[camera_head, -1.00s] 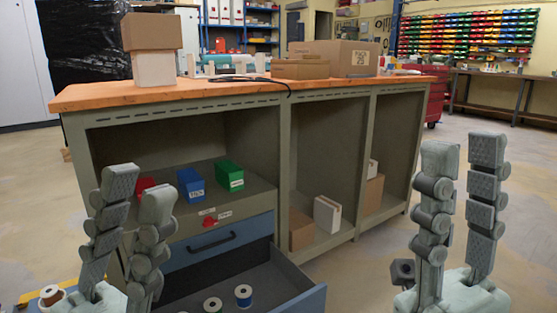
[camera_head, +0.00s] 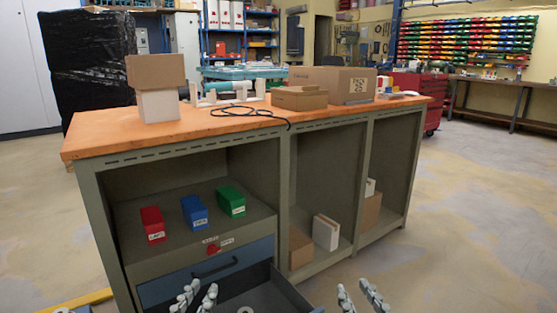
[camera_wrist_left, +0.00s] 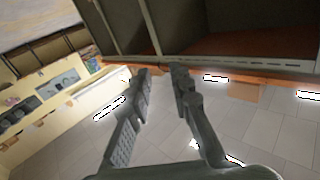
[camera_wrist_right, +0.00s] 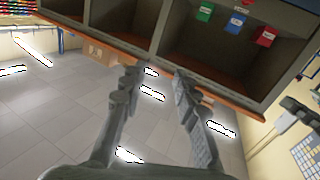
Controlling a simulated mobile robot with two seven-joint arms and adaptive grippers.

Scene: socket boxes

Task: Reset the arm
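My left gripper (camera_head: 194,296) shows at the bottom of the head view, in front of the workbench. Its fingers stand apart with nothing between them, as the left wrist view also shows (camera_wrist_left: 160,82). My right gripper (camera_head: 358,292) is low in the head view, right of the open drawer. Its fingers are spread and empty, also in the right wrist view (camera_wrist_right: 155,80). Only the fingertips show in the head view; the rest of both arms is out of the picture.
The workbench (camera_head: 100,143) holds red (camera_head: 153,225), blue (camera_head: 194,212) and green (camera_head: 231,200) boxes on its left shelf. Its lower drawer (camera_head: 262,294) stands open near my grippers. Cartons (camera_head: 332,84) stand on top. The floor at right (camera_head: 470,220) is clear.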

